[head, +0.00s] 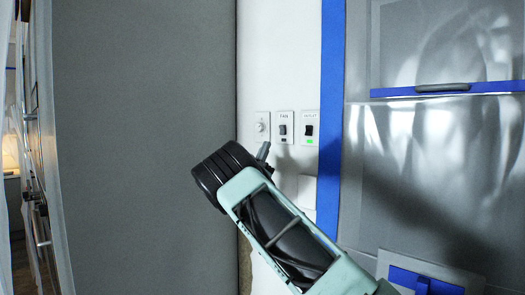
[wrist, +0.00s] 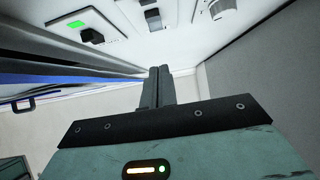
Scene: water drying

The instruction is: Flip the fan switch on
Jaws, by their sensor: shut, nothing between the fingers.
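The fan switch (head: 283,129) is a dark rocker on a white plate labelled FAN, on the white wall in the head view. The small indicator below it looks dark. In the wrist view the fan switch (wrist: 151,14) is at the top edge, partly cut off. My gripper (head: 264,149) is shut and empty, just below and left of the fan plate in the head view. In the wrist view my gripper's fingers (wrist: 159,72) are together and point toward the wall below the switch, apart from it.
An outlet switch (head: 309,130) with a lit green light is right of the fan switch. A round dial (head: 261,127) is left of it. A large grey panel (head: 145,130) stands on the left, and a blue-edged glossy cabinet (head: 430,150) on the right.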

